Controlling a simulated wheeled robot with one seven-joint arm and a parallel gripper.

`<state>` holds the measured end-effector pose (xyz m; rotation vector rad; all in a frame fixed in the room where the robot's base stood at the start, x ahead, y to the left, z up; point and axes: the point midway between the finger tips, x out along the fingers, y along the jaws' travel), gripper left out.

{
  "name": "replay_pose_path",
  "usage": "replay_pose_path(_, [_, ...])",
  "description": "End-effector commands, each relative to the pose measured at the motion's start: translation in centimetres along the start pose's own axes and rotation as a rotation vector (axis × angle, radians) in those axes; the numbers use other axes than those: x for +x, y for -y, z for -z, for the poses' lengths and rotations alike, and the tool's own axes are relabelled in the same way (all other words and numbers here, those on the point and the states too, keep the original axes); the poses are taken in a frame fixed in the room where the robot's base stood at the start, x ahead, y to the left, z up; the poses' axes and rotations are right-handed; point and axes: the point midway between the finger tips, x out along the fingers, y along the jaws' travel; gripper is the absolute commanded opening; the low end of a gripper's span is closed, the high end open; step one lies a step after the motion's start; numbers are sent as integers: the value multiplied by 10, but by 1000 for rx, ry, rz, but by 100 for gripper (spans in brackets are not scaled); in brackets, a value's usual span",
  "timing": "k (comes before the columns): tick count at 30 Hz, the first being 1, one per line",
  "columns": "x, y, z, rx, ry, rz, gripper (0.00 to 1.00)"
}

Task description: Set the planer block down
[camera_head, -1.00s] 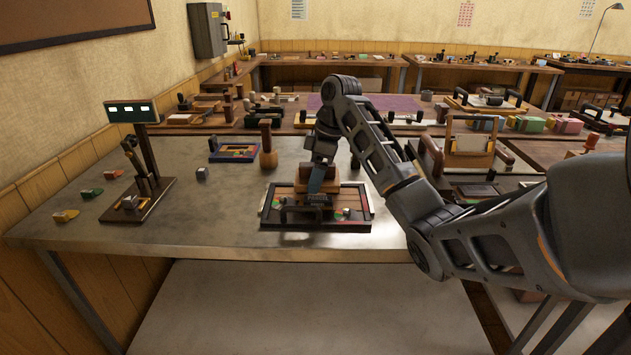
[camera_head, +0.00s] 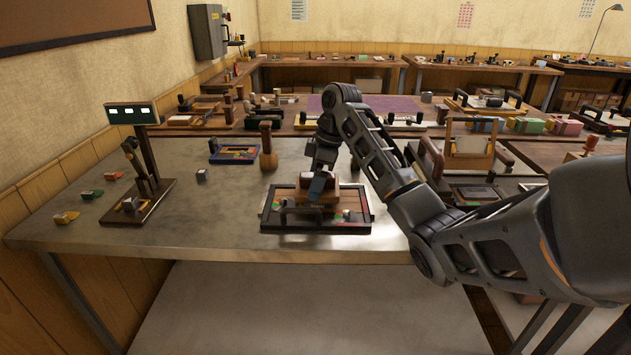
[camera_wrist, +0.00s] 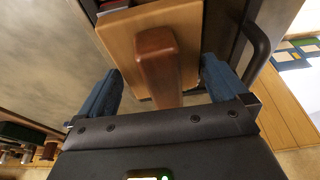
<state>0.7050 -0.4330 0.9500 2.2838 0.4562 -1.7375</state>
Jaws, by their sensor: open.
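The planer block (camera_head: 322,185) is a wooden block with a lighter wood base. In the head view it sits on the dark-framed board (camera_head: 268,222) at the middle of the near metal table. In the wrist view the planer block (camera_wrist: 188,28) shows as a light wood slab with a reddish-brown grip bar. My gripper (camera_head: 318,190) is at the block. In the wrist view the blue fingers of my gripper (camera_wrist: 160,80) stand apart on either side of the grip bar, with gaps visible. The underside of the block is hidden.
A black handle (camera_wrist: 258,50) on the board shows beside the right finger. A stand with a lit display (camera_head: 132,113), small blocks (camera_head: 92,194), a blue-framed tray (camera_head: 233,154) and a wooden peg (camera_head: 268,150) stand on the table.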

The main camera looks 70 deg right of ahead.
Motion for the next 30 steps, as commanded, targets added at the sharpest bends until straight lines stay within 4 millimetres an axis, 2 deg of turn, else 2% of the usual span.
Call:
replay_pose_path(4, [-24,-1,0,-2,-3,-6,100])
replay_pose_path(6, [-45,-2,0,0,0,-6,100])
replay_pose_path(9, [-67,-2,0,1,2,-7,100])
replay_pose_path(15, [-100,-1,0,0,2,-5,100])
replay_pose_path(21, [-115,0,0,1,0,-3,100])
replay_pose_path(30, [-117,0,0,0,-1,-1,100])
